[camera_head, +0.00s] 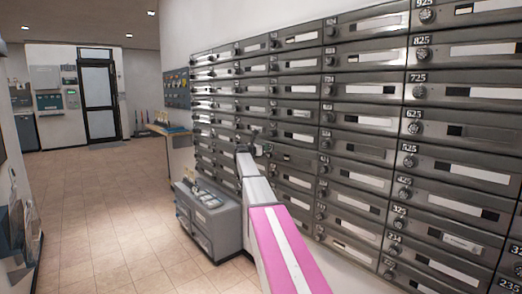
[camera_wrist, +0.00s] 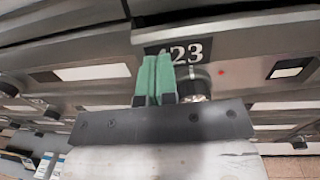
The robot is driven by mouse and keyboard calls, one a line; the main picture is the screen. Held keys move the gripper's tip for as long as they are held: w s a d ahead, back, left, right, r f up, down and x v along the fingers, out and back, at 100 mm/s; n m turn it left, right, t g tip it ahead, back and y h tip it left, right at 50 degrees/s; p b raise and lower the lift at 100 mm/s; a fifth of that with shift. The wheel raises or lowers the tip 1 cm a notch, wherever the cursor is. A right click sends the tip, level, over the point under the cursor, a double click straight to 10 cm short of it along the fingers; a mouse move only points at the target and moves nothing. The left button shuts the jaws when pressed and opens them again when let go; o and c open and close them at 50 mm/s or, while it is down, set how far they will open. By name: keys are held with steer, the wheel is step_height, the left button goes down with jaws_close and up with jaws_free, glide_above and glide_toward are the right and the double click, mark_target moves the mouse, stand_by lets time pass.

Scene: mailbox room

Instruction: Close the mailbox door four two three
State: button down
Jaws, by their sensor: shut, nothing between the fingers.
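The mailbox door marked 423 fills the upper part of the wrist view, with its number plate (camera_wrist: 182,50) just behind my fingers and a round lock knob (camera_wrist: 197,88) beside them, partly hidden. My gripper (camera_wrist: 155,75) has its two green fingers shut together and empty, right in front of the plate. I cannot tell whether the fingers touch the door. In the head view my gripper (camera_head: 254,149) is at the mailbox wall, at the end of my outstretched arm. The door is small and partly covered there, and how far it stands open is unclear.
The mailbox wall (camera_head: 365,112) has rows of grey numbered doors with knobs and pale labels. A low grey cabinet (camera_head: 216,225) stands beneath my arm. A counter (camera_head: 170,130) is farther back. The tiled floor (camera_head: 105,200) to the left is clear.

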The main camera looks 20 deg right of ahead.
steer(key=shift+d, duration=0.1)
steer(key=shift+x, duration=1.9)
steer(key=shift+w+r, duration=0.1)
steer(key=shift+w, duration=0.1)
steer(key=shift+s, duration=0.1)
